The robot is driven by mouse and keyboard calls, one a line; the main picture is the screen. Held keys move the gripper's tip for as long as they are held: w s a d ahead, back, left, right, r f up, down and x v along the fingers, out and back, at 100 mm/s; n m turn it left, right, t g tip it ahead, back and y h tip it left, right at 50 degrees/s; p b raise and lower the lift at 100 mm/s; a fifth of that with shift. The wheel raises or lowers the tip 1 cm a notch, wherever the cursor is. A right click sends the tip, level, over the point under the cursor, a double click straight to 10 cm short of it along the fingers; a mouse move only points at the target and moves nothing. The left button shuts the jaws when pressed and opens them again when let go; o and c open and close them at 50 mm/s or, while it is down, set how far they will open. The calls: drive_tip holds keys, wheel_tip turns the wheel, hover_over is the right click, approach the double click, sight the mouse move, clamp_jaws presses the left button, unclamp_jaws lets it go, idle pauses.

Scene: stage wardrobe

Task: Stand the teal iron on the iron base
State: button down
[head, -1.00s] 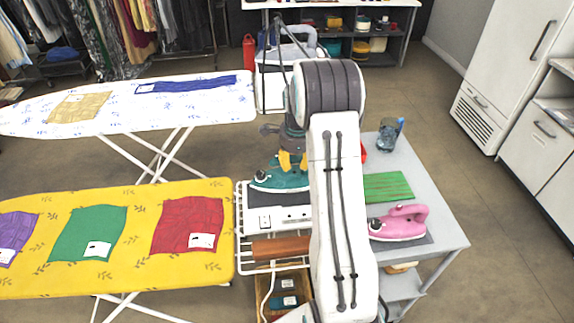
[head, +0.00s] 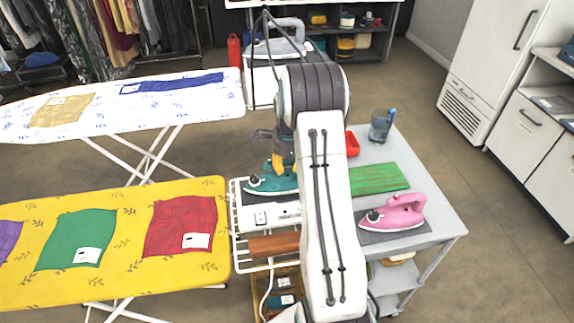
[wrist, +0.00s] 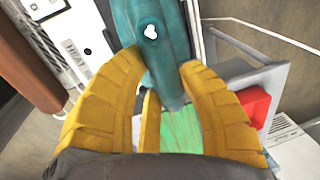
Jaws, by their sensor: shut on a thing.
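The teal iron (head: 271,182) is held by my gripper (head: 281,164), whose yellow fingers are shut on its handle. In the wrist view the iron (wrist: 165,50) lies between the fingertips (wrist: 157,68). The iron is roughly level, over or at the back of the iron base (head: 262,216), a dark plate with a white front at the left of the grey table. I cannot tell whether the iron touches the plate. My arm hides the base's right end and part of the iron.
A wire rack (head: 236,225) sticks out left, near the yellow ironing board (head: 120,205). A brown roll (head: 273,245) lies in front.

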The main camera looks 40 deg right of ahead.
drive_tip(key=c, duration=0.8)
unclamp_jaws()
drive_tip(key=shift+c, duration=0.2)
